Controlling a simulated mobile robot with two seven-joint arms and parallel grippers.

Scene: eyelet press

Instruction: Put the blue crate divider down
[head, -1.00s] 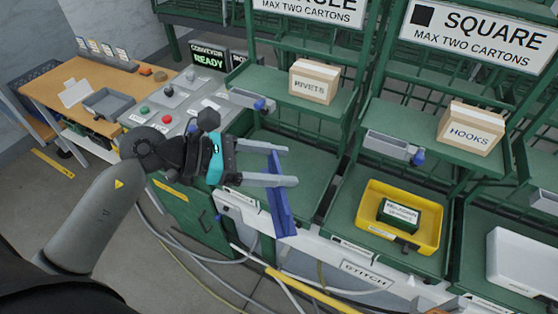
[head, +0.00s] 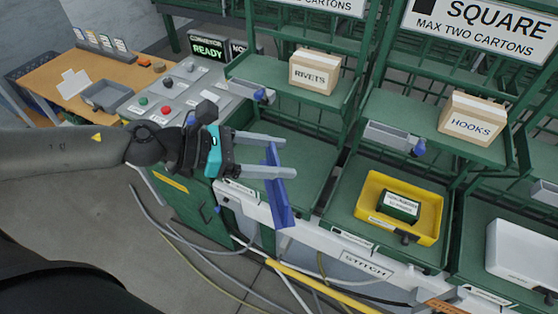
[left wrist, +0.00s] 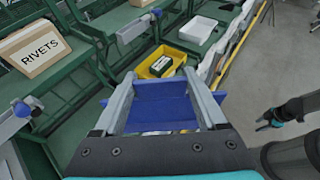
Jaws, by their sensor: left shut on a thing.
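In the left wrist view the divider (left wrist: 162,110) spans the space between the two grey fingers. Whether its lower edge touches anything is hard to tell. A dark gripper, likely my right one (left wrist: 268,120), shows small at the right of the left wrist view; its jaws are unclear.
A yellow tray (head: 364,226) holds a green carton (head: 399,205). A white bin (head: 520,255) stands at the right. Cartons marked RIVETS (head: 314,72) and HOOKS (head: 471,119) sit on upper shelves. A control panel (head: 168,100) and a wooden desk (head: 50,92) are at the left.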

